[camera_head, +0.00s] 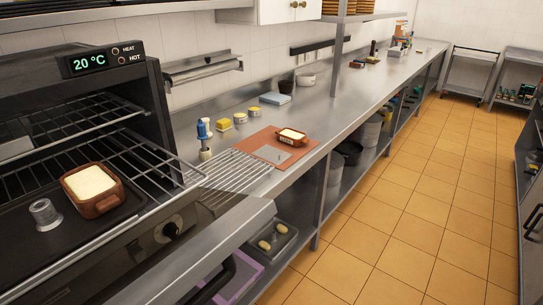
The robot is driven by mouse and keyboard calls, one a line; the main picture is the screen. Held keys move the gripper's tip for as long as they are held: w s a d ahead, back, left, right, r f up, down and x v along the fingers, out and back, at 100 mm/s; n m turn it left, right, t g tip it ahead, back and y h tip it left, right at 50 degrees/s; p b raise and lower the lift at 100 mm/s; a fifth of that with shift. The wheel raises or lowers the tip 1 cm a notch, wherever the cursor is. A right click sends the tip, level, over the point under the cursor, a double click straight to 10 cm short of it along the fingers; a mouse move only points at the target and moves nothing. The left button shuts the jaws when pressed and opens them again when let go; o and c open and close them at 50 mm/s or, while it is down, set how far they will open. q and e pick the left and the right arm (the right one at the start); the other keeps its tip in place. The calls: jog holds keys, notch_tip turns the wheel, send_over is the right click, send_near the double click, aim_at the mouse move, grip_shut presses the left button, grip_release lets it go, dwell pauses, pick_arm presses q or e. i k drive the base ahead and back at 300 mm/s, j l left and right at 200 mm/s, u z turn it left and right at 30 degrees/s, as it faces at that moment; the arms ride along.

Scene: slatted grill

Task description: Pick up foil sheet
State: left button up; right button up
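A small, flat, light-grey sheet, which looks like the foil sheet (272,155), lies on an orange-brown mat (262,138) on the steel counter. A small brown dish with a pale filling (292,137) stands on the same mat, just behind and to the right of the sheet. A slatted metal grill (232,172) lies in front of the mat, to its left. Neither of my grippers shows in the head view.
At the left, an open oven (100,75) reading 20 °C holds racks, another filled brown dish (91,190) and a clear cup (45,214). Small bottles (204,132) and yellow-topped items (240,118) line the counter's back. Tiled floor (400,210) is clear at the right.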

aim_at(276, 156)
jog(key=i+l+u, duration=0.1)
jog(key=u, duration=0.85)
jog(key=i+l+u, duration=0.2)
jog(key=l+u, duration=0.2)
jog(key=l, duration=0.25)
jog(key=i+l+u, duration=0.1)
jog(key=l+u, duration=0.3)
jog(key=l, duration=0.3)
jog(key=l+u, duration=0.45)
jog(key=l, duration=0.25)
